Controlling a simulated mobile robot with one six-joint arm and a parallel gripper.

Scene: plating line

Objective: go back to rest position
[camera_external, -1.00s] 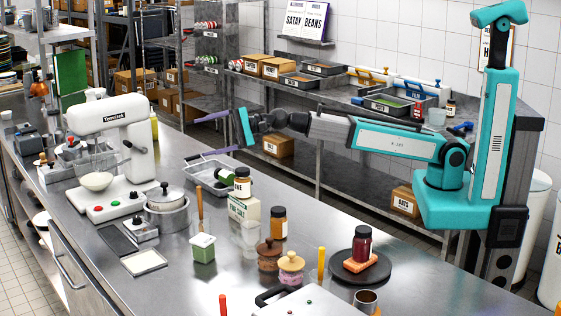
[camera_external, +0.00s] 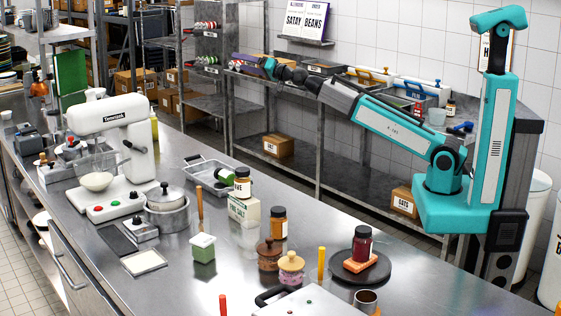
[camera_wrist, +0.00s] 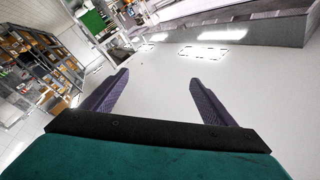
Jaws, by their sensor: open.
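My gripper (camera_external: 250,66) is raised high above the far side of the steel counter, in front of the back shelving in the external view. Its purple fingers point left. In the wrist view my gripper (camera_wrist: 157,97) shows two purple fingers spread wide apart, with nothing between them. Beyond the fingers is a pale, bare surface. My teal arm reaches left and upward from its column at the right.
The steel counter (camera_external: 215,285) holds a white mixer (camera_external: 125,150), a pot (camera_external: 168,215), several jars and a dark round board (camera_external: 378,272) with a red-brown jar (camera_external: 361,243). Back shelves (camera_external: 335,190) hold boxes and trays. The air around my gripper looks clear of the counter items.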

